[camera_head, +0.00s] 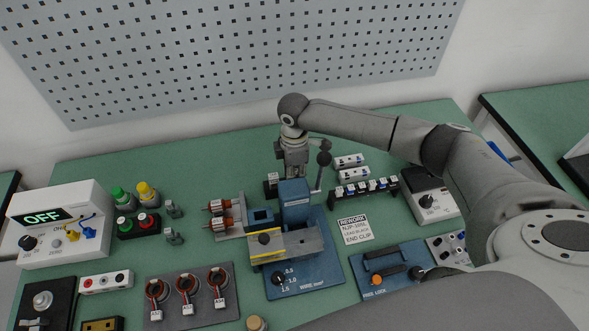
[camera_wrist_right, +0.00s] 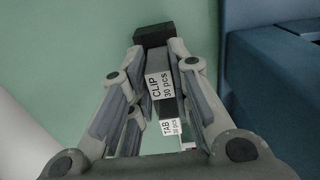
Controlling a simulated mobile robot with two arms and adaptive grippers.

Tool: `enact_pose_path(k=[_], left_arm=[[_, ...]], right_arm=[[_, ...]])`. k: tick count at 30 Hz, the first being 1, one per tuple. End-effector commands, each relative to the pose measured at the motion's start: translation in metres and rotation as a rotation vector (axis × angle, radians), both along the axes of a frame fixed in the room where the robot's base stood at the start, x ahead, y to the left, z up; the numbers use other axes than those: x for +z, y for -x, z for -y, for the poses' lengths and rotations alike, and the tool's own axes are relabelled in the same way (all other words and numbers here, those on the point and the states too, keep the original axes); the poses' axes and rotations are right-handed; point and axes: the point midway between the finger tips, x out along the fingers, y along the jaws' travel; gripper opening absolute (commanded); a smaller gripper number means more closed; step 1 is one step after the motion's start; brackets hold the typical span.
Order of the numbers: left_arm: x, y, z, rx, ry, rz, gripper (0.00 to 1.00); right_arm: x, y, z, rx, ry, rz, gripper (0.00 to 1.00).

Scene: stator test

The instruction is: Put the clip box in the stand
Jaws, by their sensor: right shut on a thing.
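The clip box (camera_wrist_right: 157,60) is a dark grey box with a white label reading "CLIP 30 pcs", seen in the right wrist view. My right gripper (camera_head: 293,172) points down behind the blue press; its fingers (camera_wrist_right: 158,52) are shut on the clip box from both sides. A smaller label reading "TAB 30 pcs" (camera_wrist_right: 171,127) shows between the fingers, lower in that view. In the head view a small dark box with a white label (camera_head: 272,180) shows beside the gripper; its text is too small to read. I cannot make out the stand for certain. My left gripper is not in view.
The blue press (camera_head: 294,200) stands close in front of my right gripper. A dark rack with several small parts (camera_head: 365,188) and two white blocks (camera_head: 350,160) lie to its right. Coil parts (camera_head: 220,206) lie to the left. Green table (camera_head: 225,165) is clear behind them.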

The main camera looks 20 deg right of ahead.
Motion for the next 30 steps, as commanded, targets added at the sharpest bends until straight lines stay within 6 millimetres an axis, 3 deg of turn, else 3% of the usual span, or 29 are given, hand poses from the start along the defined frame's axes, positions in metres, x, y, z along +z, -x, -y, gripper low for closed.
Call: enact_pose_path(k=[7,8,13,23,30], left_arm=[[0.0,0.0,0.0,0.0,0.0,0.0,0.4],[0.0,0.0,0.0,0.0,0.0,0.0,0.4],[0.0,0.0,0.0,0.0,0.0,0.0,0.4],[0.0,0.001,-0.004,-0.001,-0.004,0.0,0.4],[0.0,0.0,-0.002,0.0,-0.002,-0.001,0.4]], right_arm=[[-0.001,0.0,0.0,0.0,0.0,0.001,0.0],[-0.001,0.0,0.0,0.0,0.0,0.001,0.22],[-0.001,0.0,0.0,0.0,0.0,0.001,0.44],[0.0,-0.001,0.0,0.0,0.0,0.001,0.44],[0.033,-0.002,0.0,0.001,0.0,0.006,0.44]])
